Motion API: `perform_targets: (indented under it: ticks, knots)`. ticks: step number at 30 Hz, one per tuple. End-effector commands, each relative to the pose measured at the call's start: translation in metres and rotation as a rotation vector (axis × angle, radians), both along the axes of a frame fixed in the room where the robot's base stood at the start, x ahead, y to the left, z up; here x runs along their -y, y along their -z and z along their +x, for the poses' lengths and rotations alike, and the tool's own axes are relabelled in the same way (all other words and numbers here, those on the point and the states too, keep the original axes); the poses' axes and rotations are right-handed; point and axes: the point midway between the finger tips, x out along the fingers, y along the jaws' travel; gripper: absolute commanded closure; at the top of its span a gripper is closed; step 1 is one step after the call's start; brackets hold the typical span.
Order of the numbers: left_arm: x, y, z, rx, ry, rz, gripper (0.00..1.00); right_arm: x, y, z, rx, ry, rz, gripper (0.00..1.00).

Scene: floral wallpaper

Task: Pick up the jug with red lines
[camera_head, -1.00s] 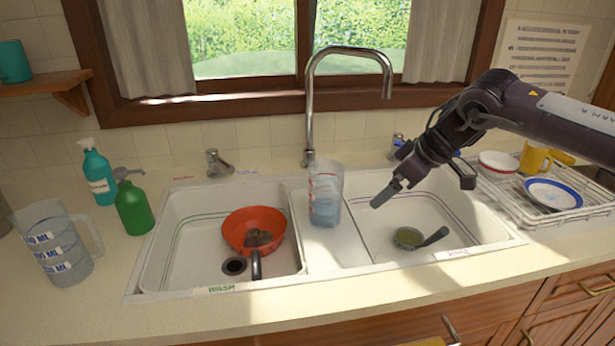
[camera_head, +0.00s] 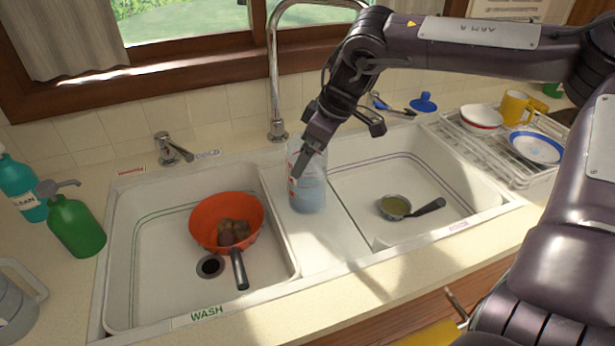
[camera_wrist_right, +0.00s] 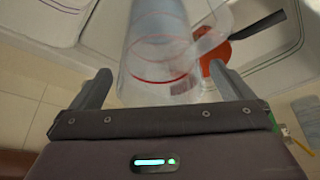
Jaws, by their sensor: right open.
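The clear jug with red lines (camera_head: 309,190) stands upright on the divider between the two sink basins, with bluish liquid inside. It also shows in the right wrist view (camera_wrist_right: 155,60), between and just beyond the fingers. My right gripper (camera_head: 318,160) reaches down over the jug from behind and the right, and hides part of its upper side. In the right wrist view the fingers (camera_wrist_right: 162,88) are spread apart, one on each side of the jug, and are not closed on it. My left gripper is not in view.
A tall faucet (camera_head: 277,90) rises behind the jug. Green (camera_head: 75,228) and teal (camera_head: 18,185) bottles stand left. A dish rack (camera_head: 500,145) stands right.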

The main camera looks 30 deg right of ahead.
Motion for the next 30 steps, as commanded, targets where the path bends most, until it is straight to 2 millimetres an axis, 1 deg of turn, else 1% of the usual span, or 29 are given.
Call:
perform_targets:
  ticks: [1, 3, 6, 9, 15, 30]
  knots:
    - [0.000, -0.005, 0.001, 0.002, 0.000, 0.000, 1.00, -0.002, 0.007, 0.001, -0.006, -0.001, 0.001, 0.00]
    - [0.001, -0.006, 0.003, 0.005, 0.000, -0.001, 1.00, -0.004, 0.017, 0.004, -0.005, 0.001, 0.001, 0.00]
    - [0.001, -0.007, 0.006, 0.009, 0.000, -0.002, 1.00, -0.006, 0.025, 0.008, -0.002, 0.002, 0.000, 0.00]
    - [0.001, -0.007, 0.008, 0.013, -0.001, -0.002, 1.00, -0.007, 0.029, 0.009, 0.000, 0.002, 0.001, 0.00]
    - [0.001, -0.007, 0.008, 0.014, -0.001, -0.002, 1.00, -0.007, 0.029, 0.010, 0.001, 0.002, 0.000, 0.00]
    - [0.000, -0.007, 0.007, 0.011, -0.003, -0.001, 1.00, -0.006, 0.029, 0.009, 0.000, 0.002, 0.000, 0.65]
